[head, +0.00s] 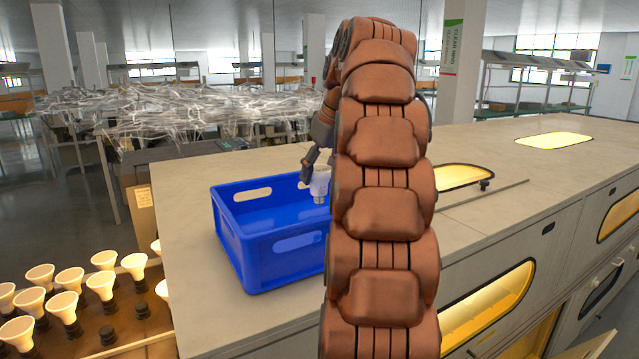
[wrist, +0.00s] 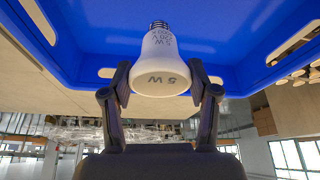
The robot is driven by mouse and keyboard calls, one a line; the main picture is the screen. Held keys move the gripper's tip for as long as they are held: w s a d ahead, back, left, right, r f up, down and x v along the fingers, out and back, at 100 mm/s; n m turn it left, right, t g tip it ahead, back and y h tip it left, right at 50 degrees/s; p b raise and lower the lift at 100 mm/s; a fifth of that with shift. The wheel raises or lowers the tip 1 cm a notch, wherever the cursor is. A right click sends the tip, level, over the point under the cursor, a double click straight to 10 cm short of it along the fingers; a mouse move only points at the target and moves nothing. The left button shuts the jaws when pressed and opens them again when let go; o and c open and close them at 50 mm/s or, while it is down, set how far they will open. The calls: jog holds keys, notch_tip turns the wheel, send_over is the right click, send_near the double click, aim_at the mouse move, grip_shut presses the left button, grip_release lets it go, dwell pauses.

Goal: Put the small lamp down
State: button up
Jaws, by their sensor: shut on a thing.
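The small lamp (wrist: 160,65) is a white bulb with "5 W" printed on it and a dark screw base. My gripper (wrist: 163,88) is shut on its wide end, one finger on each side. In the head view the lamp (head: 320,184) hangs base down at the blue crate's right part, and my gripper (head: 309,172) is partly hidden behind my arm. The blue crate (head: 262,246) stands on the worktop, and its visible inside looks empty. In the wrist view the crate's blue inside (wrist: 90,25) fills the background beyond the lamp. I cannot tell the lamp's exact height above the crate floor.
The grey worktop (head: 185,262) has free room left of and in front of the crate. A thin rod (head: 482,195) lies on the worktop to the right. Several lit lamps (head: 66,305) stand on a lower board at the left. My arm hides the middle.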

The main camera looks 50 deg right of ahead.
aim_at(319, 186)
jog(key=shift+f, duration=0.15)
jog(key=shift+f+p, duration=0.5)
jog(key=shift+f, duration=1.05)
jog(key=shift+f, duration=0.25)
jog(key=o, duration=1.2)
jog(key=shift+r, duration=0.15)
